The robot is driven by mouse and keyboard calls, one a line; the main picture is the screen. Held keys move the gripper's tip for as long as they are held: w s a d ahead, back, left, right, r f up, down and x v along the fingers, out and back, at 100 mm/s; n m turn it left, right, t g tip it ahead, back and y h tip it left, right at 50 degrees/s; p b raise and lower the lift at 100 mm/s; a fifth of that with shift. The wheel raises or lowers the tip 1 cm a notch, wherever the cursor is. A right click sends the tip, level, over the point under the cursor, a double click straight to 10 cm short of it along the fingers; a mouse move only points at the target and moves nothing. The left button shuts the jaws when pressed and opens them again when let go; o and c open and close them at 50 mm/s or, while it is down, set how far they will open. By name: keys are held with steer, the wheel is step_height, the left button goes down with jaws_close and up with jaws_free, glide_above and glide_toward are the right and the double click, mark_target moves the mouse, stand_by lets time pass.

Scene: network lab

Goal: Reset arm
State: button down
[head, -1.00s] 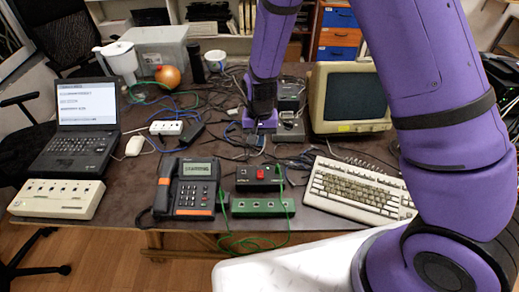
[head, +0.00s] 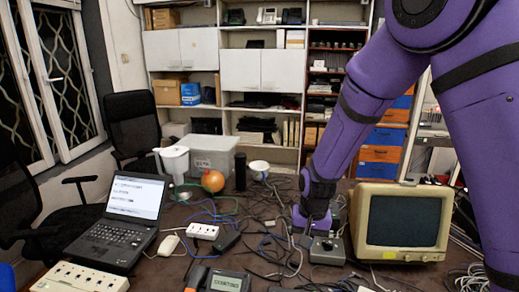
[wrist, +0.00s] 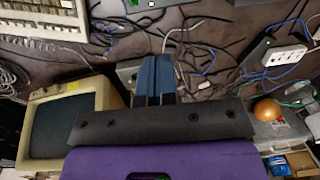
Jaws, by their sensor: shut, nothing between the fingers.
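My purple arm reaches down from the upper right in the head view. My gripper (head: 314,226) is low over the cluttered desk, beside a small grey box (head: 327,250) and left of the beige monitor (head: 402,222). In the wrist view, the blue fingers of my gripper (wrist: 157,72) are together, with nothing visible between them. They are above cables on the dark desk (wrist: 210,65). Whether the fingertips touch anything cannot be told.
A laptop (head: 115,240), a mouse (head: 168,245), a power strip (head: 203,231) and a desk phone (head: 225,280) are at left and front. Shelves line the back wall.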

steer(key=s+d+r+t, duration=0.1)
steer(key=s+d+r, duration=0.2)
steer(key=r, duration=0.4)
steer(key=s+d+r+n+t, duration=0.1)
steer(key=s+d+r, duration=0.15)
steer(key=r, duration=0.45)
steer(key=s+d+r+t, duration=0.1)
steer(key=s+d+r, duration=0.25)
steer(key=r, duration=0.25)
steer(key=s+d+r, duration=0.2)
steer(key=s+r, duration=0.1)
steer(key=s, duration=0.2)
steer(key=s+d+r+t, duration=0.1)
steer(key=s+d+r, duration=0.2)
steer(key=s, duration=0.2)
steer(key=s+d+r+n+t, duration=0.1)
steer(key=s+d+r, duration=0.2)
steer(key=s, duration=0.2)
steer(key=shift+s+h, duration=0.15)
steer(key=shift+h, duration=0.25)
